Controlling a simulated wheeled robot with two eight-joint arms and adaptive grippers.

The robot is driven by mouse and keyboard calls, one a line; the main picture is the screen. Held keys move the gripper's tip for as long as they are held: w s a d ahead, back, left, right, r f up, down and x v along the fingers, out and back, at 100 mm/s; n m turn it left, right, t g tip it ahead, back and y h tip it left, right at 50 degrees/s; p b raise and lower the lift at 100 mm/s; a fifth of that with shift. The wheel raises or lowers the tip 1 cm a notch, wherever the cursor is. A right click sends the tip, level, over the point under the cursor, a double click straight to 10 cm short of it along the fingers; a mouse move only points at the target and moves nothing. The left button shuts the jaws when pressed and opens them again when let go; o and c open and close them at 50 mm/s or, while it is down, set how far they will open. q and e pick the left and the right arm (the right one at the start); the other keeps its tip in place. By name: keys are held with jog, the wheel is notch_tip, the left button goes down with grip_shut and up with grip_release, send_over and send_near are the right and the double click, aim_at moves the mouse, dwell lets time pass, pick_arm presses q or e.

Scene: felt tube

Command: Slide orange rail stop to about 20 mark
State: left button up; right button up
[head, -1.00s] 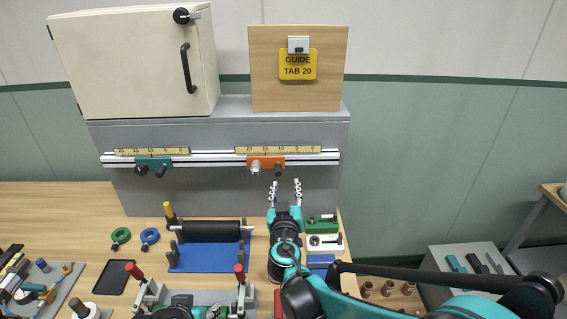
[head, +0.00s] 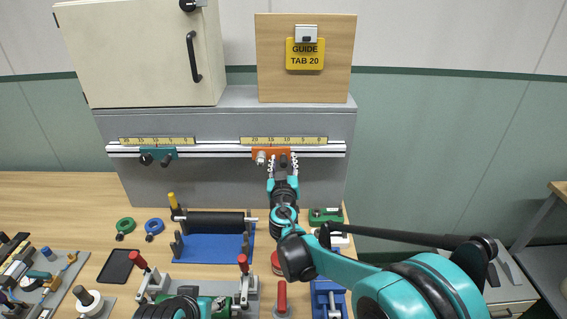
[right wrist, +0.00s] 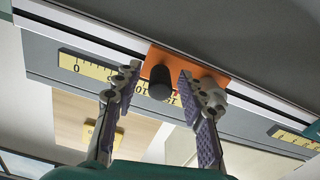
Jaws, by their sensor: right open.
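The orange rail stop (head: 271,153) sits on the right part of the rail, below a yellow scale (head: 284,140). Its middle is near the 15 mark, as far as the small print shows. It has a silver knob (head: 261,158) and a black knob (head: 284,160). In the right wrist view the orange stop (right wrist: 205,72) shows behind my fingers. My right gripper (head: 283,165) is open, its fingertips on either side of the black knob (right wrist: 159,83), with gaps visible. A yellow sign (head: 305,54) reads "GUIDE TAB 20".
A teal stop (head: 157,154) with its own scale (head: 156,141) is on the same rail to the left. A cream cabinet (head: 140,55) stands above. Below, the bench holds a black roller (head: 215,223) on a blue base and several fixtures.

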aim_at(268, 154)
grip_shut()
jog(key=a, duration=0.5)
grip_release()
jog(key=shift+d, duration=0.15)
jog(key=shift+s, duration=0.1)
jog(key=s, duration=1.2)
